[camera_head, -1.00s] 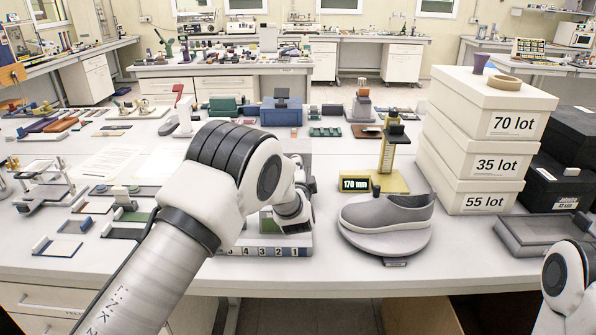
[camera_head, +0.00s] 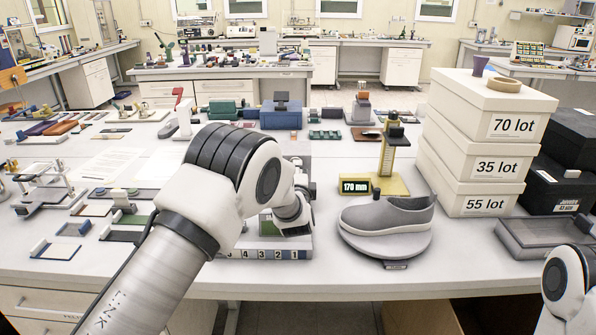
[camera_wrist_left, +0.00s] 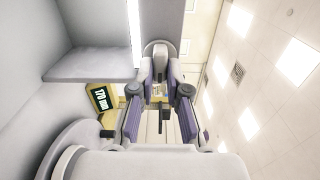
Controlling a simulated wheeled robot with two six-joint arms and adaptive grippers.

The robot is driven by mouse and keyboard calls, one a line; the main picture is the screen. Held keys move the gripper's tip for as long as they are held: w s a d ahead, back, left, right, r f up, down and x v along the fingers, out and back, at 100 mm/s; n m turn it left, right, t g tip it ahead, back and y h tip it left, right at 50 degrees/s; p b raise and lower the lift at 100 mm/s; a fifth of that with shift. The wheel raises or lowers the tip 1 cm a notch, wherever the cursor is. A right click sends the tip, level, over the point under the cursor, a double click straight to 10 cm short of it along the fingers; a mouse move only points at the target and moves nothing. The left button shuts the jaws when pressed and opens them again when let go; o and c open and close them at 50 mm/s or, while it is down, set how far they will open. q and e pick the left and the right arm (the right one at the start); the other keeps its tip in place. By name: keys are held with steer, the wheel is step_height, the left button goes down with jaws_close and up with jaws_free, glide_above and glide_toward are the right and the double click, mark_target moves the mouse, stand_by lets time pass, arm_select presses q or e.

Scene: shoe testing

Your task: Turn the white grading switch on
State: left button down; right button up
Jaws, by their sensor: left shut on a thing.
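The grading device is a grey unit (camera_head: 298,253) with a row of numbers along its front edge, mostly hidden behind my left arm in the head view. In the left wrist view, its grey body (camera_wrist_left: 90,64) fills the upper left. A pale rounded piece, which looks like the white grading switch (camera_wrist_left: 158,48), stands at my left fingertips. My left gripper (camera_wrist_left: 159,80) is shut on it, one finger on each side. In the head view, the left wrist hangs over the device and hides the fingers and the switch. My right gripper is out of view.
A grey shoe (camera_head: 388,213) sits on a round stand (camera_head: 385,245) to the right. Behind it is a yellow gauge (camera_head: 361,185) reading 170 mm. White lot boxes (camera_head: 480,140) are stacked farther right. Small fixtures (camera_head: 125,228) lie to the left of my arm.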

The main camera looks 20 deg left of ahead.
arm_select(q)
steer(key=c, duration=1.2)
jaws_free()
steer(key=shift+w+a+r, duration=0.1)
steer(key=shift+a+r, duration=0.05)
steer(key=shift+r, duration=0.1)
steer(key=shift+o, duration=0.2)
steer(key=v, duration=1.1)
steer(key=shift+s+f, duration=0.2)
steer(key=shift+s, duration=0.2)
